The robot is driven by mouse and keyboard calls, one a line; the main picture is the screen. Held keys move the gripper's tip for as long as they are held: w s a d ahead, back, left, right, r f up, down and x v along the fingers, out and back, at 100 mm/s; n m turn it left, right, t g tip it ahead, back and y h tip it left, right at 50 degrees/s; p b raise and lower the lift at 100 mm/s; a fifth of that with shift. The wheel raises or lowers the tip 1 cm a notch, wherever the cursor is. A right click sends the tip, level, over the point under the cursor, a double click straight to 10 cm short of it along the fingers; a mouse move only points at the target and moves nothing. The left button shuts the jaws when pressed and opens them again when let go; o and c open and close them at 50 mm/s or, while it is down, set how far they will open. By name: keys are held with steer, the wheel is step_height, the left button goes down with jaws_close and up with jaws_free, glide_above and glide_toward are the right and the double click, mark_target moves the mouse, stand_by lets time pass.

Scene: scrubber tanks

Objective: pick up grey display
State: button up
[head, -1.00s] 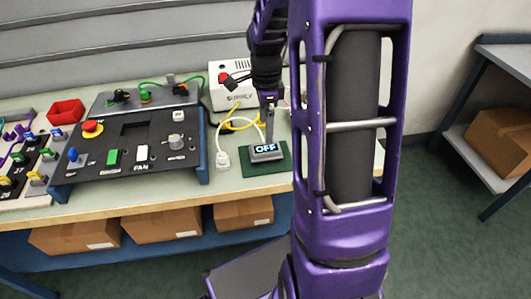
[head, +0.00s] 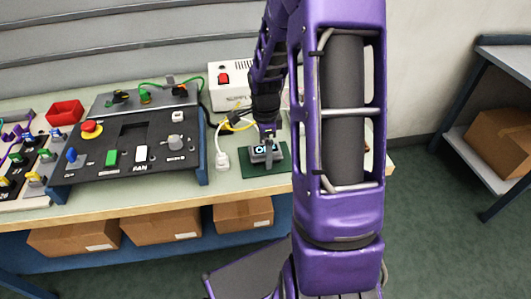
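The grey display (head: 259,154) is a small block with a lit screen, lying on a dark green mat (head: 281,168) on the bench. Letters, seemingly "OFF", show on its screen, partly covered by my gripper. My gripper (head: 268,143) points down from above and its fingers are right at the display. Whether the fingers touch or close on it is too small to tell. My arm hides part of the bench to the right.
A white supply box (head: 225,92) with a red switch stands behind, with a yellow cable. A white plug (head: 222,161) and cable lie just left of the mat. A black control panel (head: 135,145) fills the left middle. A red bin (head: 65,112) is farther left.

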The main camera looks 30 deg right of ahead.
steer(key=c, duration=1.2)
steer(key=shift+r, duration=0.1)
step_height(320, 180, up, 15)
steer(key=p, duration=0.2)
steer(key=w+a, duration=1.1)
steer(key=a, duration=0.5)
steer(key=shift+w, duration=0.1)
stand_by(0.9)
steer(key=w+a, duration=1)
steer(key=a, duration=0.4)
steer(key=shift+a, duration=0.25)
stand_by(0.8)
